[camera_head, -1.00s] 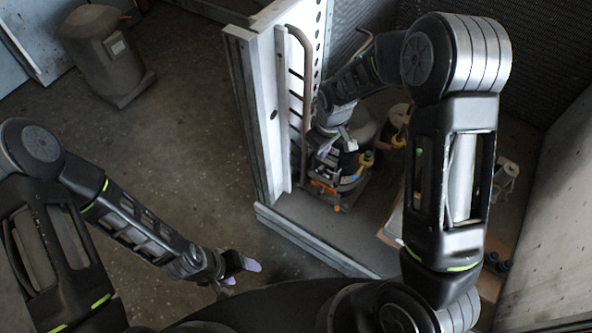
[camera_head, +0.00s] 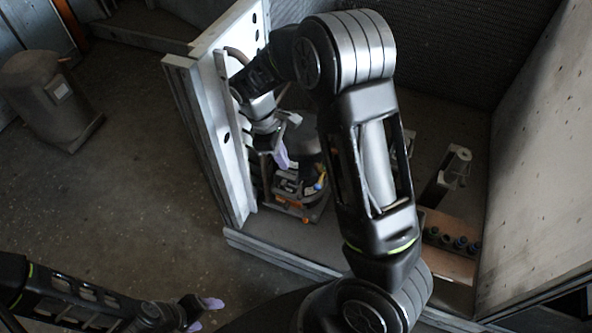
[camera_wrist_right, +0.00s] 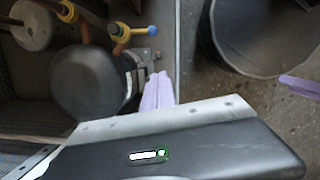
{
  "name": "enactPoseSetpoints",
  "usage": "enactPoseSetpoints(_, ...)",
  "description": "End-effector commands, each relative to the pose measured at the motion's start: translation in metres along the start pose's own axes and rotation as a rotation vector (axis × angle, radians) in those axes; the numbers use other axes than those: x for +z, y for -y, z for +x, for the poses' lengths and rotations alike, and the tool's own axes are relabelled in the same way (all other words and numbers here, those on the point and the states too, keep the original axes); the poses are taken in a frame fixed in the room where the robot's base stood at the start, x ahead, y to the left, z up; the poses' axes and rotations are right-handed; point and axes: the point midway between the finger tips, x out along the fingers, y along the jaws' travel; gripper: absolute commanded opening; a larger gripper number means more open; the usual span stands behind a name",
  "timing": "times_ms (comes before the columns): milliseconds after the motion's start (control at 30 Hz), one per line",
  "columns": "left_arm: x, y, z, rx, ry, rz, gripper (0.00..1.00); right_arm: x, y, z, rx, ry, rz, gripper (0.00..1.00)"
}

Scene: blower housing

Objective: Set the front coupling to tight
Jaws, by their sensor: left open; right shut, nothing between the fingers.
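My right gripper (camera_head: 282,156) is inside the housing, beside the left wall and above the dark round machine (camera_head: 309,160). In the right wrist view its lilac fingers (camera_wrist_right: 158,92) are together, with nothing between them, by the right side of the dark drum (camera_wrist_right: 90,85). A yellow-and-blue fitting (camera_wrist_right: 122,31) on a brownish pipe is above the drum, apart from the fingers. I cannot tell whether it is the front coupling or how it is set. My left gripper (camera_head: 205,307) is open and empty, low in the head view, outside the housing.
A pale slotted wall panel (camera_head: 215,110) stands left of the machine, and a low metal sill (camera_head: 280,255) runs along the front. A board with dark knobs (camera_head: 450,250) is at right. A grey tank (camera_head: 48,100) stands on open floor (camera_head: 130,180).

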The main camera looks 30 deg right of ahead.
Motion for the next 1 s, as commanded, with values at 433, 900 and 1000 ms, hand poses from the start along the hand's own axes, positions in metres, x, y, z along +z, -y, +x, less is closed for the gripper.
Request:
enactPoseSetpoints(433,0.0,0.003,0.007,0.0,0.0,0.0,0.65,0.001,0.001,0.07,-0.003,0.004,0.001,0.0)
enactPoseSetpoints(900,0.0,0.002,0.004,0.0,0.0,0.0,0.65,0.038,0.0,0.099,-0.001,-0.001,0.002,0.0)
enactPoseSetpoints(1000,0.0,0.002,0.004,0.0,0.0,0.0,0.65,0.04,0.0,0.099,0.0,-0.001,0.001,0.0)
